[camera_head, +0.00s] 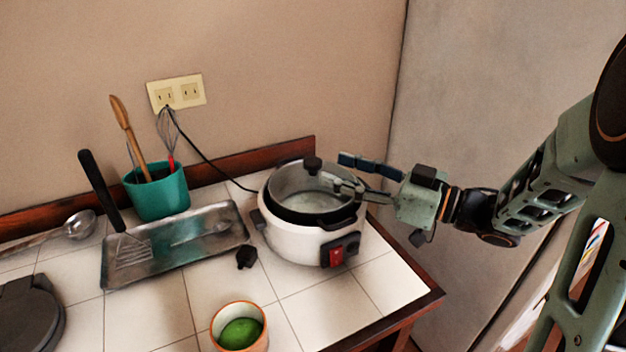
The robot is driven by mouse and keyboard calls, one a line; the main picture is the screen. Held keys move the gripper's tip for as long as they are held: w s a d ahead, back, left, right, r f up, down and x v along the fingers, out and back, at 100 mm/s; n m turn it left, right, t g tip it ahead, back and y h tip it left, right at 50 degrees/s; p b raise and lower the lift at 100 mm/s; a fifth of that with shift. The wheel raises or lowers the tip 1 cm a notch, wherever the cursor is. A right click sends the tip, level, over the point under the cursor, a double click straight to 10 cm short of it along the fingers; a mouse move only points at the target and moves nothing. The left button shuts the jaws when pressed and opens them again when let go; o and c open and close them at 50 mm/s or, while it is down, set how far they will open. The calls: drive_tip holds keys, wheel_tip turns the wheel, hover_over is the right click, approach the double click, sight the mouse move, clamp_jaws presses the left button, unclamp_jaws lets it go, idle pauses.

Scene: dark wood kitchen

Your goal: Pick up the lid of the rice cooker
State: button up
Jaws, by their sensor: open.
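The rice cooker (298,236) is a round white pot with a black rim and a red switch on its front, standing at the right end of the tiled counter. Its lid (292,186) is clear glass with a black knob (312,164) on top and rests on the cooker. My gripper (341,171) reaches in from the right, its fingers spread apart and pointing left at the lid's right side. The knob is just left of the fingertips and does not look to be between them. Contact with the lid cannot be told from this view.
A metal tray (118,275) with a spatula lies left of the cooker. Behind it stands a teal utensil holder (160,196). A cup (258,345) with green contents is in front. A black cord runs from the cooker to the wall outlet (176,92). The counter's right edge is close.

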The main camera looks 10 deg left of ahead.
sight(313, 161)
drive_tip(key=x, duration=0.6)
drive_tip(key=shift+w+a, duration=0.2)
drive_tip(key=shift+a, duration=0.1)
drive_tip(key=shift+c, duration=0.3)
clamp_jaws()
